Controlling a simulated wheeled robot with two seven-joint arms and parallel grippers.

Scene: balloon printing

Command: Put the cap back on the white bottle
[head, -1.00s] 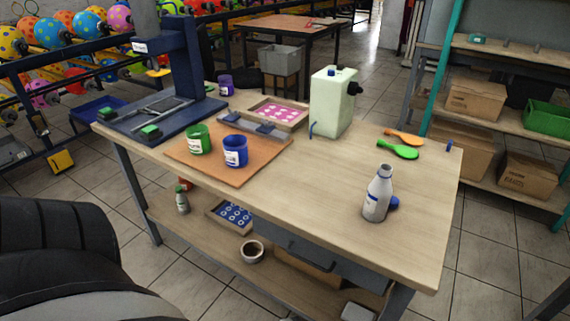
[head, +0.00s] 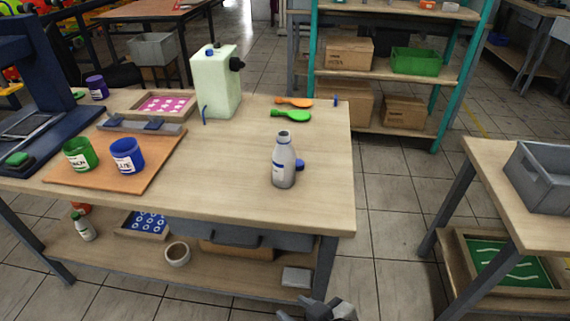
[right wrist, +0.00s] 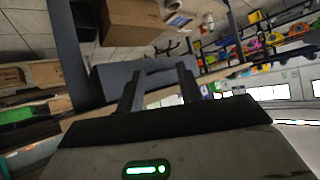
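The white bottle (head: 284,168) stands upright near the right end of the wooden table, with a blue band on it. Its dark mouth shows no cap. My right gripper (head: 318,311) is at the bottom edge of the head view, below and in front of the table, far from both. In the right wrist view its two fingers (right wrist: 160,82) stand apart with nothing held between them. My left gripper is not in view.
The table (head: 230,185) also holds a pale green canister (head: 215,82), green (head: 291,116) and orange (head: 294,102) paddle-like items, and blue (head: 127,156) and green (head: 80,155) cups on a board. The tabletop around the bottle is mostly clear. Another table (head: 500,165) stands at right.

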